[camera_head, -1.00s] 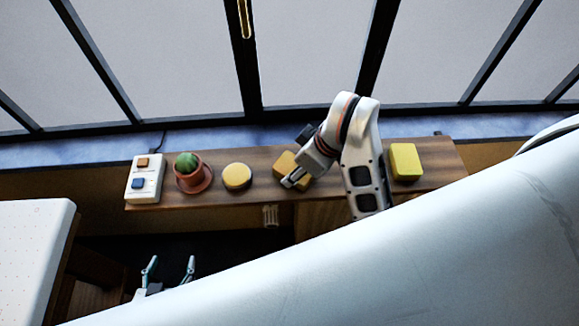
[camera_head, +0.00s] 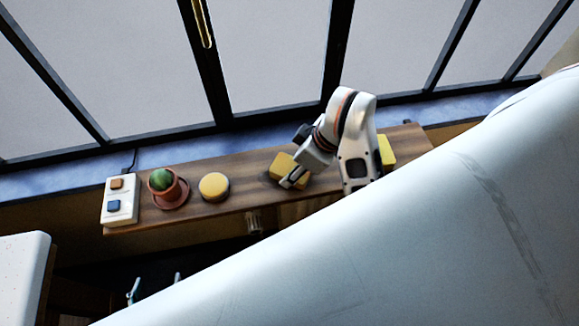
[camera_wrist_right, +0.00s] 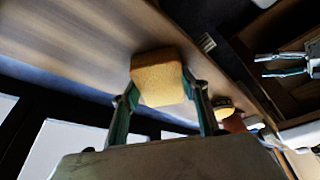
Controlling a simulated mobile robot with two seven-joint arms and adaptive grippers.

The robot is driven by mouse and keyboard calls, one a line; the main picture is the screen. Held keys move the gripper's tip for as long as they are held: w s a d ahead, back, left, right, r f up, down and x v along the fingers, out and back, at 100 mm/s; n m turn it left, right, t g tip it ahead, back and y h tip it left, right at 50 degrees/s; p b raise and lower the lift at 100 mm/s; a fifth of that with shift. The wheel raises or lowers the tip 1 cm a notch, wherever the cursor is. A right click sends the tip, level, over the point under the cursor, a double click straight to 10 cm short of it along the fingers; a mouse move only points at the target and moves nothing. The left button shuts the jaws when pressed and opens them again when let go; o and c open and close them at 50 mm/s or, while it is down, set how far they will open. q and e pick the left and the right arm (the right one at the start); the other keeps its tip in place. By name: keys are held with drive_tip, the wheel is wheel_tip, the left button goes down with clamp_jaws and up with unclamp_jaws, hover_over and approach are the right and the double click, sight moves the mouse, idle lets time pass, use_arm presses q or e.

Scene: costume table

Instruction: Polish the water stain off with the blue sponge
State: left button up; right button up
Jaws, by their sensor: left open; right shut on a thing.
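My right gripper (camera_head: 290,181) is shut on a yellow sponge (camera_head: 283,166), down at the wooden shelf top (camera_head: 240,192). The right wrist view shows the sponge (camera_wrist_right: 158,78) between the two fingers. A faint dark patch (camera_head: 266,178) shows on the wood just left of the sponge; I cannot tell whether it is stain or shadow. No blue sponge shows. A second yellow block (camera_head: 386,151) lies further right, partly hidden by my right arm. My left gripper (camera_head: 155,287) is open and empty, low in the picture, apart from the shelf; it also shows in the right wrist view (camera_wrist_right: 283,66).
Along the shelf's left part stand a white box (camera_head: 120,200) with an orange and a blue square, a potted cactus (camera_head: 162,181) and a round yellow thing (camera_head: 214,186). Tall window panes stand behind. Bare wood lies between the round thing and the sponge.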

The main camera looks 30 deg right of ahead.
drive_tip(key=shift+s+d, duration=0.3)
drive_tip(key=shift+d, duration=0.6)
drive_tip(key=shift+s+d, duration=0.25)
drive_tip(key=shift+d, duration=0.65)
drive_tip(key=shift+p, duration=0.3)
